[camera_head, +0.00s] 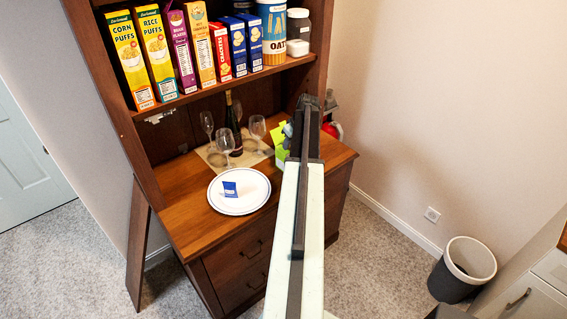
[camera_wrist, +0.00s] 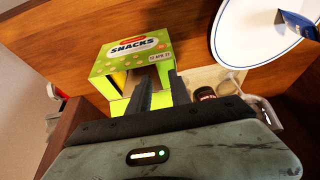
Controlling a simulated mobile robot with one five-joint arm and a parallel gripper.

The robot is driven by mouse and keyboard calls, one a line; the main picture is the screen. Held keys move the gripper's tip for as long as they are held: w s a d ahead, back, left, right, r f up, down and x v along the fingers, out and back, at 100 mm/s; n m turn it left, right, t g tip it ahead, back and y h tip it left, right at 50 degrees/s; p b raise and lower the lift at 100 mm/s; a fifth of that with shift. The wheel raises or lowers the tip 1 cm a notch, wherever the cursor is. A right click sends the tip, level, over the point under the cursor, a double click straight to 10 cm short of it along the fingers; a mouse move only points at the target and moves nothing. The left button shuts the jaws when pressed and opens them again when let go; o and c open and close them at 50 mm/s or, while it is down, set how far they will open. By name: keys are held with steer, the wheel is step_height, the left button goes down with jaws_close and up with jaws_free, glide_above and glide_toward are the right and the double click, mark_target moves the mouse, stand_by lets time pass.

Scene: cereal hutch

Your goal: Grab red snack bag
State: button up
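I cannot make out a red snack bag in either view. A green snack box (camera_wrist: 132,52) marked "SNACKS" lies ahead of my gripper in the wrist view, with an opening in its near side. In the head view the green box (camera_head: 282,154) is mostly hidden behind my arm. My gripper (camera_wrist: 160,84) is at this opening, its two dark fingers apart with a gap between them. Nothing red shows between the fingers. What lies inside the box is unclear.
A white plate (camera_head: 218,202) with a blue packet (camera_head: 230,189) sits left of my arm. Wine glasses and a dark bottle (camera_head: 234,122) stand behind it. Cereal boxes (camera_head: 158,52) line the shelf above. A partly hidden red object (camera_head: 333,130) is at the hutch's right.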

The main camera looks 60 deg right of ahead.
steer(key=b+x, duration=0.4)
steer(key=x, duration=0.1)
steer(key=shift+w+d, duration=0.15)
steer(key=shift+w, duration=0.2)
steer(key=shift+r, duration=0.15)
jaws_close()
stand_by(0.9)
